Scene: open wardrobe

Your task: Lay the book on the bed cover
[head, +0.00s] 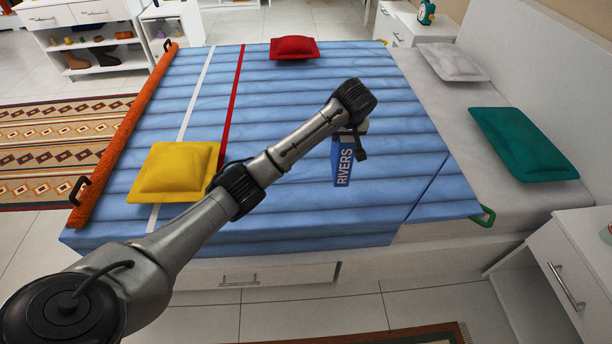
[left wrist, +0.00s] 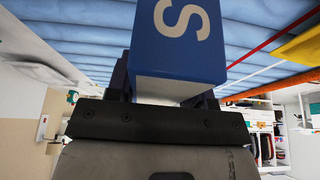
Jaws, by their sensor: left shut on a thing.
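The blue book (head: 344,160) with "RIVERS" on its spine hangs upright below my left gripper (head: 352,140). My left gripper is shut on the book's upper end. In the left wrist view the book (left wrist: 182,40) stands out from between the jaws, with the letter S on it. The blue quilted bed cover (head: 290,205) is spread on the bed behind and beneath the book. I cannot tell how far the book is above the cover. My right gripper is in neither view.
A yellow cushion (head: 175,172) and a red cushion (head: 294,48) lie on the cover. A green cushion (head: 523,145) and a white cushion (head: 452,62) lie at the head end. An orange roll (head: 125,135) edges the foot. The cover's middle is mostly clear.

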